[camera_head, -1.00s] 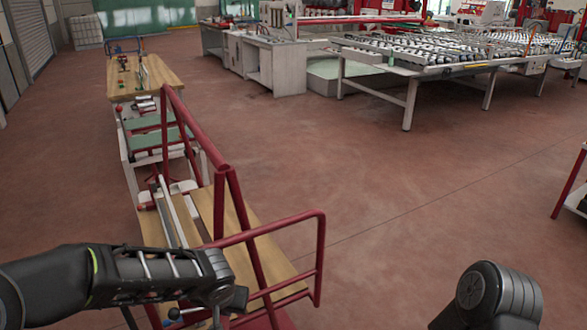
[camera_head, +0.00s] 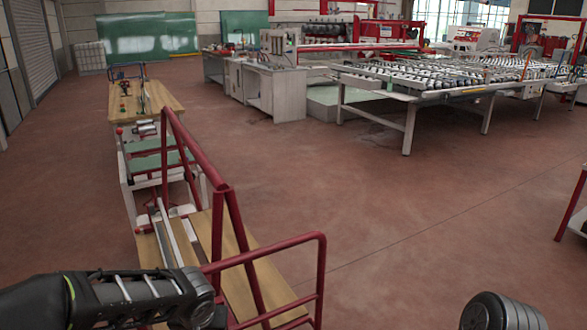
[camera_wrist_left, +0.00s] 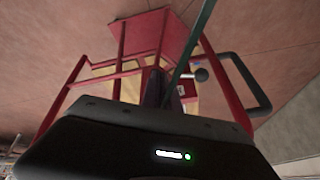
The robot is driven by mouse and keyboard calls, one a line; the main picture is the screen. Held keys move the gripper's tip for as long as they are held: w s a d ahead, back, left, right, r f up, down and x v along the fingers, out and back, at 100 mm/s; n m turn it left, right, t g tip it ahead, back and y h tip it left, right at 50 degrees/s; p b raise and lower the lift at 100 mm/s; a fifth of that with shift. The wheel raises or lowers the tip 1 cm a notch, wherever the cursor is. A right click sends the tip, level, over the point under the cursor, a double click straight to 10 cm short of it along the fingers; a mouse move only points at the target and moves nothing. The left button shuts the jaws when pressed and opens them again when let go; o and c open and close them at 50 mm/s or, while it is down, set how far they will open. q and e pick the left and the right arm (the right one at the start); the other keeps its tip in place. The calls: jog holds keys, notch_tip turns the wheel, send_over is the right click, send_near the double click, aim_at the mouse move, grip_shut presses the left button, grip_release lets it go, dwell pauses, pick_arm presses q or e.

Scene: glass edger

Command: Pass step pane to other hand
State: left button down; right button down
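In the left wrist view a thin dark green strip, which looks like the step pane (camera_wrist_left: 193,40) seen edge-on, runs from the top edge down to the fingers of my left gripper (camera_wrist_left: 157,88). The fingers look closed on its lower end, though the grip is dark and partly hidden. In the head view my left arm comes in at the lower left, and its gripper is out of frame or hidden. I cannot make out the pane there. Only a rounded part of my right arm shows at the bottom right; its gripper is not in view.
A red-railed cart (camera_head: 265,244) with wooden boards stands beside my left arm; its red frame (camera_wrist_left: 165,35) fills the wrist view's background. A wooden table (camera_head: 150,100) stands beyond. A roller table (camera_head: 410,88) is at the back right. The middle floor is clear.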

pick_arm(q)
jog(key=d+r+m, duration=0.1)
jog(key=d+r, duration=0.1)
jog(key=d, duration=0.6)
jog(key=d+r+m, duration=0.1)
jog(key=d+r, duration=0.2)
jog(key=d, duration=0.6)
jog(key=shift+s+r+h, duration=0.2)
jog(key=shift+h, duration=0.2)
jog(key=shift+r, duration=0.1)
jog(key=a+r, duration=0.4)
jog(key=r, duration=0.6)
jog(key=shift+a, duration=0.15)
jog(key=shift+f, duration=0.1)
